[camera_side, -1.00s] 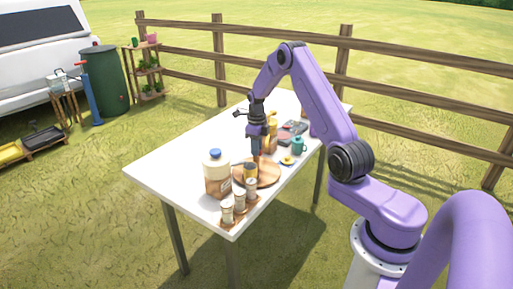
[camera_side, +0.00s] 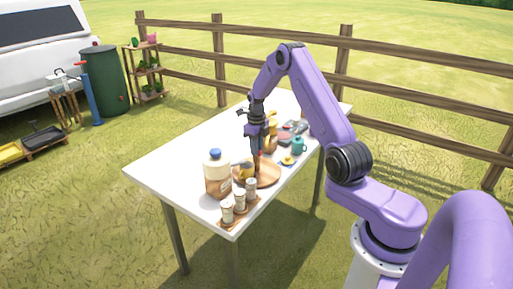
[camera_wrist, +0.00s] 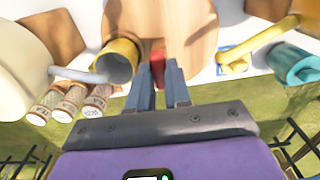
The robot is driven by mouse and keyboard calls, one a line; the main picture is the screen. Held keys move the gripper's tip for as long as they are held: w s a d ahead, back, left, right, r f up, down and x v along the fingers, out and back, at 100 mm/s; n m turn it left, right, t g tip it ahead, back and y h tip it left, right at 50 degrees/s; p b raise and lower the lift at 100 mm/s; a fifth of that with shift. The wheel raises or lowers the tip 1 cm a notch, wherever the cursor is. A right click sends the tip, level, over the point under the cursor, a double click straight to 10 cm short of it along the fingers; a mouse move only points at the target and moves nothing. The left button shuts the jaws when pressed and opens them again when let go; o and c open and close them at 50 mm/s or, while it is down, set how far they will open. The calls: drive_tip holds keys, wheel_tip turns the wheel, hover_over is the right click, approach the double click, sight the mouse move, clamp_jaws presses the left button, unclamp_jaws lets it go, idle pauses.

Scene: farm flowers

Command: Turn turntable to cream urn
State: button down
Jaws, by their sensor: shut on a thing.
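The round wooden turntable (camera_side: 270,176) lies on the white table, and its wood also shows in the wrist view (camera_wrist: 188,30). My gripper (camera_side: 257,172) points down at it. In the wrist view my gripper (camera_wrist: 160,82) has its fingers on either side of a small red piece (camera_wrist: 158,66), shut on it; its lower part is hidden. A yellow mug (camera_wrist: 121,58) is just left of the fingers, by the turntable's edge. A cream jug with a blue cap (camera_side: 217,176) stands left of the turntable. I cannot tell whether it is the cream urn.
Several capped shakers (camera_side: 239,200) stand on a wooden tray at the table's near corner. A teal mug (camera_side: 298,145) and a small yellow item (camera_side: 288,161) are on the right. The table's left half (camera_side: 180,150) is clear.

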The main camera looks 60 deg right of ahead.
drive_tip(key=c, duration=1.1)
unclamp_jaws()
drive_tip(key=shift+o, duration=0.2)
drive_tip(key=shift+r, duration=0.15)
wheel_tip(320, 180, up, 17)
drive_tip(key=shift+r, duration=0.1)
